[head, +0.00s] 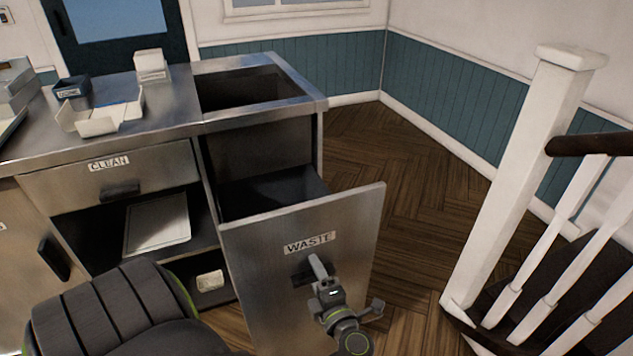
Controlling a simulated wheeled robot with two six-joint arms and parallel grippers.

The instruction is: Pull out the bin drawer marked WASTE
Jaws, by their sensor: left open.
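The bin drawer marked WASTE (250,262) stands pulled out from the right end of the steel counter, with its dark inside showing behind the front panel. The WASTE label (309,243) is on the upper part of the front. Its dark handle (301,279) is just below the label, partly hidden by my left gripper. My left gripper (319,270) is open at the handle; I cannot tell whether it touches it. My right gripper is not in view.
A CLEAN drawer (150,178) is shut to the left, above an open shelf with a pale tray (157,224). The steel countertop (165,106) holds small boxes and has a square opening at right. A white stair post (520,180) and railing stand at right. Wooden floor (425,150) is clear between.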

